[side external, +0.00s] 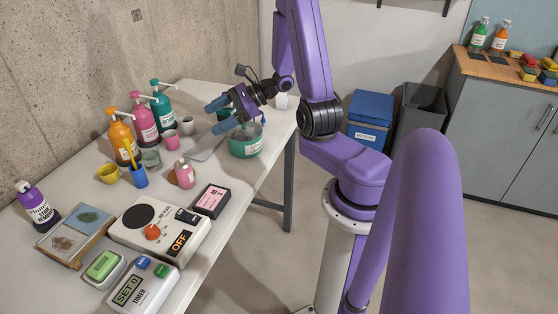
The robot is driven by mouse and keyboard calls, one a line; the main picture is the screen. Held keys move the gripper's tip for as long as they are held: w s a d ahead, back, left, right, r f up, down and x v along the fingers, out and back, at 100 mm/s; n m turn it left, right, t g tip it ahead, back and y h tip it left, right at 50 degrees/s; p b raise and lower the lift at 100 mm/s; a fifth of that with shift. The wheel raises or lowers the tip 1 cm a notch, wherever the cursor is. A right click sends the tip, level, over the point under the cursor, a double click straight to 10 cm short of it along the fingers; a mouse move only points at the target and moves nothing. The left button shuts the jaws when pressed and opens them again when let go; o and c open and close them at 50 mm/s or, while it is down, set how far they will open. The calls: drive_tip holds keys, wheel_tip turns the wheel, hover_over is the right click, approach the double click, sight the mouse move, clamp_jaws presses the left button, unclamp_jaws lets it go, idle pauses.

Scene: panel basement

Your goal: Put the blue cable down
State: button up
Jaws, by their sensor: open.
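My gripper (217,115) is open, with its two blue fingers spread apart and pointing left. It is above the far end of the white table (212,260), over and just left of a green pot (245,147). Nothing shows between the fingers. I cannot make out a blue cable anywhere in the side external view. The pot's inside is partly hidden behind my gripper.
Orange, pink and teal pump bottles (144,123) stand left of my gripper with several cups. A white hotplate (160,226), a timer (143,286) and a sponge tray (103,268) fill the near end. A grey board (207,146) lies beside the pot.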

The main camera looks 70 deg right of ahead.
drive_tip(key=s+a+r+n+g+y, duration=0.1)
drive_tip(key=s+a+n+g, duration=0.35)
drive_tip(key=a+n, duration=0.25)
drive_tip(key=s+a+r+n+g+y, duration=0.1)
drive_tip(key=s+a+n+g+y, duration=0.1)
drive_tip(key=s+a+n+g, duration=0.35)
drive_tip(key=s+a+r+n+h, duration=0.1)
drive_tip(key=s+n+h, duration=0.4)
drive_tip(key=n, duration=0.8)
drive_tip(key=s+a+r+n+h, duration=0.1)
drive_tip(key=s+a+n+h, duration=0.3)
drive_tip(key=s+n, duration=0.5)
drive_tip(key=n+h, duration=0.1)
drive_tip(key=n, duration=0.3)
drive_tip(key=shift+r+h, duration=0.3)
drive_tip(key=shift+r, duration=0.05)
